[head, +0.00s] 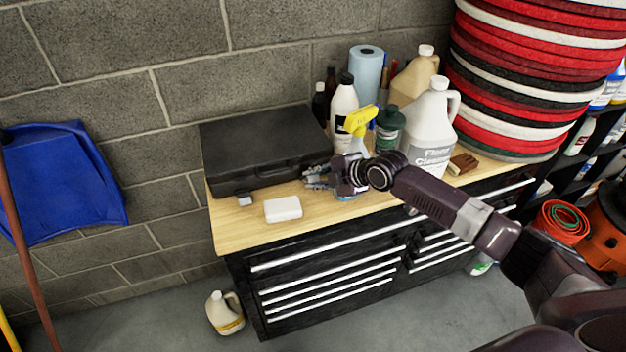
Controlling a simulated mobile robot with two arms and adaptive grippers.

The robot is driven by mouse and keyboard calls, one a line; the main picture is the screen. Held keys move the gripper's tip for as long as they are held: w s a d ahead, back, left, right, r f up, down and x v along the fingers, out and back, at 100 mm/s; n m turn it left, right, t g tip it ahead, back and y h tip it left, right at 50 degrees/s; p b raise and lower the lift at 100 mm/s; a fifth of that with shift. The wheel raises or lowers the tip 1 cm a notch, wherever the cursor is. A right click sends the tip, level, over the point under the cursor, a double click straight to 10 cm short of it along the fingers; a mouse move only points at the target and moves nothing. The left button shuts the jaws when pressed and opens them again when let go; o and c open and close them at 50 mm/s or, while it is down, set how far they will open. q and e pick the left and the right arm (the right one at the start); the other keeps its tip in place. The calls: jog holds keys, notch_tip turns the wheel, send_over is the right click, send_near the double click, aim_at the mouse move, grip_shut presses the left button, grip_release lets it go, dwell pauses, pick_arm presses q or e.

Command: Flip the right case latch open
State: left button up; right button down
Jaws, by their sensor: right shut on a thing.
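The black case (262,142) lies flat with its lid closed on the left end of the wooden cabinet top. A small light latch (245,199) shows at the left of its front side. My right gripper (311,177) reaches in from the right, low at the case's front right corner. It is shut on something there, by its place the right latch. Its fingers hide that latch, so I cannot see how the latch stands. My left gripper is not in view.
A white block (283,209) lies just in front of the case. A white bottle (344,112), a yellow-headed spray bottle (358,122) and a cleaner jug (431,124) stand close behind and beside my right gripper. The wooden top (238,234) is bare at its front left.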

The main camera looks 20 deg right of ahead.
jog(key=t+b, duration=0.1)
jog(key=f+t+b, duration=0.1)
jog(key=b, duration=0.1)
jog(key=shift+s+d+f+n, duration=0.1)
jog(key=shift+s+f+n, duration=0.2)
jog(key=shift+s, duration=0.1)
jog(key=shift+r+t+y+b, duration=0.2)
jog(key=shift+t+y+b, duration=0.1)
jog(key=shift+b, duration=0.25)
jog(key=shift+r, duration=0.1)
jog(key=c, duration=2.1)
grip_release()
jog(key=shift+s, duration=0.15)
jog(key=v, duration=1.2)
